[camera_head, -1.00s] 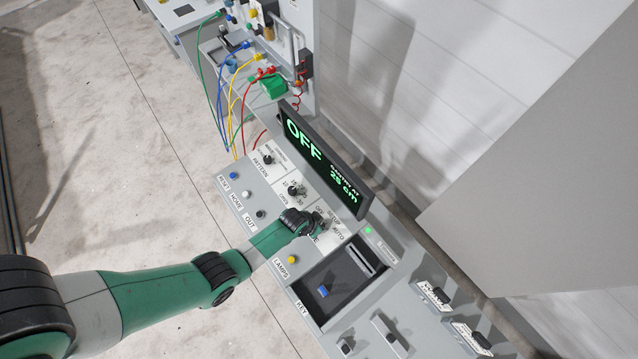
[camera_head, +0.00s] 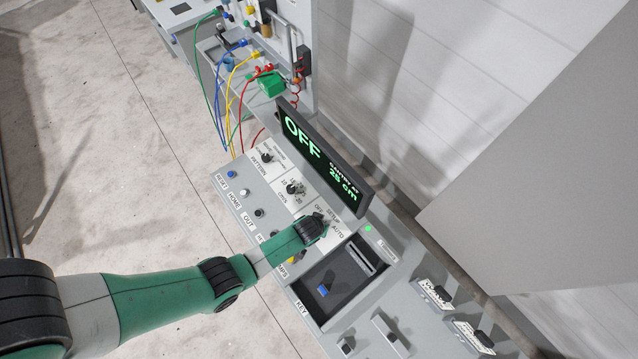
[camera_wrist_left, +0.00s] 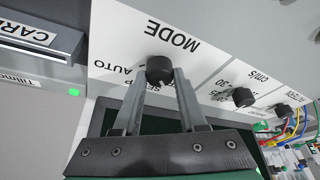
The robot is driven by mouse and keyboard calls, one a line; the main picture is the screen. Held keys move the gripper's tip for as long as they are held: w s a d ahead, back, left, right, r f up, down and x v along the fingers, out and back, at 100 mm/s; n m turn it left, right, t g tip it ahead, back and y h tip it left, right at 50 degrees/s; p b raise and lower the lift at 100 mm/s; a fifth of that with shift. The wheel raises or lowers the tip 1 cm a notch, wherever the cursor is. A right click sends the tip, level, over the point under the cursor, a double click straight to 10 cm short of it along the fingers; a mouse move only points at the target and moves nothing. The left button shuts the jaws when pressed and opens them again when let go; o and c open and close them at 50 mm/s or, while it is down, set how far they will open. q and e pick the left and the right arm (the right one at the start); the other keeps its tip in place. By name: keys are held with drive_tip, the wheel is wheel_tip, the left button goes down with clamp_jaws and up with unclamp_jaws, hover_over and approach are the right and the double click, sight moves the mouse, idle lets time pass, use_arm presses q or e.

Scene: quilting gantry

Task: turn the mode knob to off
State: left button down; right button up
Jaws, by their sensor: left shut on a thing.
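The mode knob (camera_wrist_left: 160,69) is a round black knob in the left wrist view, beside the printed word MODE on a white plate (camera_wrist_left: 120,47). My left gripper (camera_wrist_left: 161,80) is shut on the knob, one finger on each side. In the head view my left gripper (camera_head: 318,220) reaches the panel and hides the knob. The labels OFF, SETUP and AUTO show around it there; in the wrist view the fingers partly cover the labels. I cannot surely tell where the knob points. The display (camera_head: 325,160) reads OFF in green, with 25 cm under it. My right gripper is not in view.
Two similar black knobs, cm/s (camera_head: 291,188) and pattern (camera_head: 267,157), sit beside the mode plate. Push buttons line the panel's front edge. A dark card tray (camera_head: 338,285) lies on the other side. Coloured cables (camera_head: 228,100) hang at the far end.

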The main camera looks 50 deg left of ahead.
use_arm(q)
drive_tip(key=shift+c, duration=2.3)
unclamp_jaws()
